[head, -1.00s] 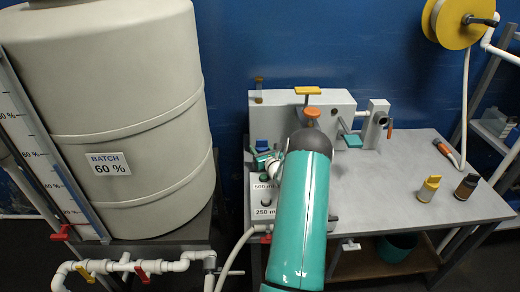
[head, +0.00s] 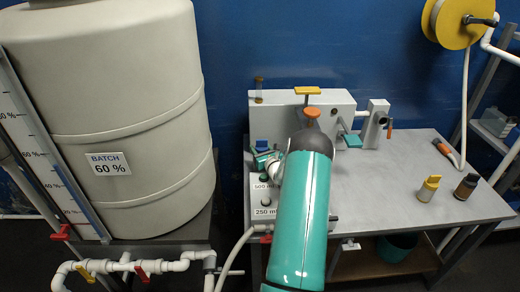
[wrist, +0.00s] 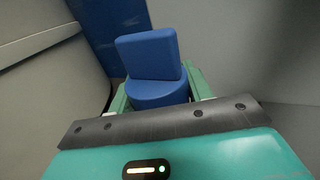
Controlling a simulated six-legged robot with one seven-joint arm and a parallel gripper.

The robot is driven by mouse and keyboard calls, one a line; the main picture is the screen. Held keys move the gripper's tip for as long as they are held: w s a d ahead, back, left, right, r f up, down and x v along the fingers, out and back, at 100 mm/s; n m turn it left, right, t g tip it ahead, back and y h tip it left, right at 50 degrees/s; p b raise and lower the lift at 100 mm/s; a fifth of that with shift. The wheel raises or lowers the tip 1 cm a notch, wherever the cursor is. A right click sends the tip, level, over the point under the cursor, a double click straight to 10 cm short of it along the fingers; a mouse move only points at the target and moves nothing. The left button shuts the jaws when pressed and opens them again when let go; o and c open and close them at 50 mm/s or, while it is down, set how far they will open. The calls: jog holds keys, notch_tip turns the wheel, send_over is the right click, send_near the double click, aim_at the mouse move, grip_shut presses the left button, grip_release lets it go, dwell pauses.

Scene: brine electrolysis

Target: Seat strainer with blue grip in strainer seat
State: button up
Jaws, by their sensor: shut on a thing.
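The strainer's blue grip (wrist: 148,54) is a flat blue block on a round blue base in the wrist view. The green fingers of my gripper (wrist: 158,98) stand on both sides of the round base and are shut on it. In the head view the blue grip (head: 262,145) shows at the left end of the grey bench unit, just above my gripper (head: 263,158). The strainer's lower part is hidden. I cannot make out the strainer seat or tell whether the strainer is in it.
A grey unit (head: 335,100) with a yellow T-handle (head: 308,90) stands along the back of the bench (head: 400,200). A large beige tank (head: 110,60) is close on the left. The bench's middle right is clear.

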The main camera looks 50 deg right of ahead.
jog(key=shift+s+a+f, duration=0.1)
jog(key=shift+f, duration=0.3)
jog(key=o, duration=1.2)
jog(key=shift+f, duration=0.1)
jog(key=shift+c, duration=0.2)
jog(key=shift+r, duration=0.25)
jog(key=shift+r, duration=0.2)
jog(key=c, duration=1.2)
jog(key=shift+c, duration=0.2)
jog(key=shift+r, duration=0.1)
jog(key=o, duration=1.2)
jog(key=shift+o, duration=0.2)
